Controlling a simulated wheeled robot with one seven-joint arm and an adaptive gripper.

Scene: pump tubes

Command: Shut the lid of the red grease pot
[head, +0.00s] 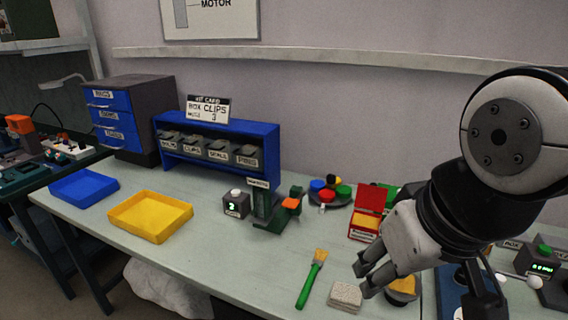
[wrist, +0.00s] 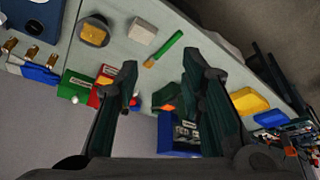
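The red grease pot (head: 362,236) stands on the bench just left of my arm, with a label on its front. Its red lid (head: 370,198) stands up open at the back, and yellowish content shows inside. In the wrist view the red pot (wrist: 104,82) is at the left, partly hidden by a finger. My gripper (head: 364,278) is in front of the pot in the head view, above the bench and apart from the pot. In the wrist view my gripper (wrist: 160,65) has its fingers wide apart with nothing between them.
A green pot (head: 389,191) stands behind the red one. A sponge-like block (head: 345,297), a green brush (head: 312,278) and a round yellow-topped tin (head: 403,287) lie near my gripper. A yellow tray (head: 151,216) is farther left. Bench space left of the brush is clear.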

